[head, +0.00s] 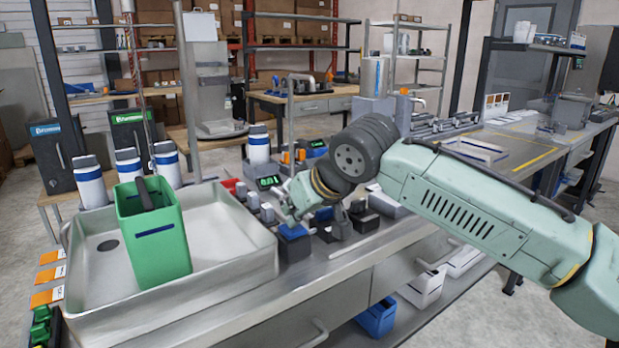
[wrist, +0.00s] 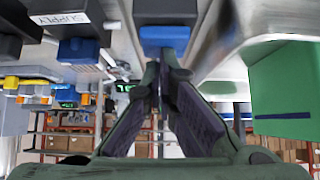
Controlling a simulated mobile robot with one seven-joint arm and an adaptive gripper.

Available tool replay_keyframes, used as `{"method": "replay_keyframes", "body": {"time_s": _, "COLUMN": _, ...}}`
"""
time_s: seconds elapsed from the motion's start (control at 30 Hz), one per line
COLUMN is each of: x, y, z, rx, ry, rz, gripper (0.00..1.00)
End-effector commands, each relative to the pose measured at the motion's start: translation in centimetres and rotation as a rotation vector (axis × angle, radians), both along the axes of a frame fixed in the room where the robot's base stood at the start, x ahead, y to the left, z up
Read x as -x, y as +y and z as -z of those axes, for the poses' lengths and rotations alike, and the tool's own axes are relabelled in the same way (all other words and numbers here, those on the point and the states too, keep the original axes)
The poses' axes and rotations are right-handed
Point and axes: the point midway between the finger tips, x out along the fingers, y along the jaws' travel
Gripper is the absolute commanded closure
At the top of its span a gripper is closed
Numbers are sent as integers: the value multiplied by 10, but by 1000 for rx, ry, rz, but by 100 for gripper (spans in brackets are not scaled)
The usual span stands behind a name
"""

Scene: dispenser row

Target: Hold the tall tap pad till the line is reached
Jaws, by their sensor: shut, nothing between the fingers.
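A green container (head: 155,235) with a dark blue line on its side stands upright in the sink tray (head: 90,290). The container also shows at the right of the wrist view (wrist: 285,95). I cannot see any liquid level inside it. My gripper (head: 291,212) is shut and empty, over the counter just right of the tray. In the wrist view my gripper's fingertips (wrist: 164,65) meet just below a blue pad (wrist: 165,36) on a dark block. I cannot tell whether they touch it, nor whether it is the tall tap's pad.
A small display with green digits (head: 269,183) stands behind my gripper. A dark block with a blue top (head: 293,232) sits close below it. White bottles (head: 128,165) stand behind the tray. A block labelled SUPPLY (wrist: 66,18) is at the wrist view's upper left.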

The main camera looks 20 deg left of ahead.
Motion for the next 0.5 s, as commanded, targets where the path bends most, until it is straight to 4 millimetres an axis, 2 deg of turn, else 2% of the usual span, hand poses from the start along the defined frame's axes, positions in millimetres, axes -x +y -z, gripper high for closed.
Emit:
{"method": "replay_keyframes", "body": {"time_s": 0.03, "x": -3, "y": 1, "z": -16, "rx": -4, "ry": 0, "rz": -1, "gripper": 100}}
{"method": "replay_keyframes", "body": {"time_s": 0.17, "x": -9, "y": 4, "z": -43, "rx": -10, "ry": -6, "rz": -1, "gripper": 100}}
{"method": "replay_keyframes", "body": {"time_s": 0.2, "x": -4, "y": -4, "z": -40, "rx": -12, "ry": -9, "rz": 1, "gripper": 100}}
{"method": "replay_keyframes", "body": {"time_s": 0.5, "x": 25, "y": -40, "z": -86, "rx": -11, "ry": -12, "rz": -1, "gripper": 100}}
